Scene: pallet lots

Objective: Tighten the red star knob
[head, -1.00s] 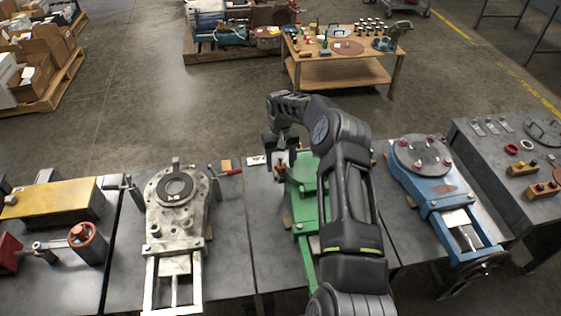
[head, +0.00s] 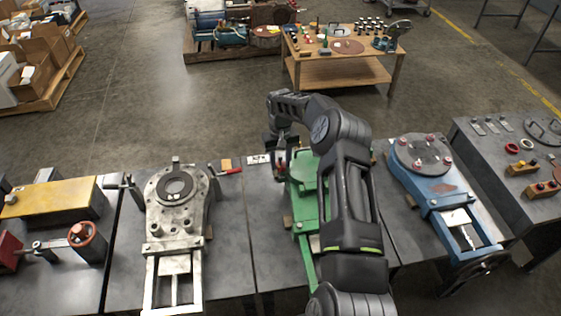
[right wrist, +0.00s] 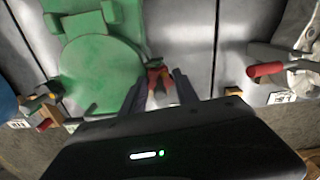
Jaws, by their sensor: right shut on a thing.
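The red star knob (right wrist: 156,73) sits at the edge of the green machine (right wrist: 98,70), between my right gripper's two fingers in the right wrist view. My right gripper (right wrist: 160,90) is shut on it. In the head view my right gripper (head: 279,172) points down at the far left edge of the green machine (head: 305,172). My right arm hides much of that machine, and the fingers largely cover the knob there. My left gripper is not in view.
A pale grey machine (head: 178,210) with a red-handled lever (head: 228,172) stands left of the green one. A blue machine (head: 445,200) stands to the right. The bench (head: 232,235) is bare between the pale and green machines.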

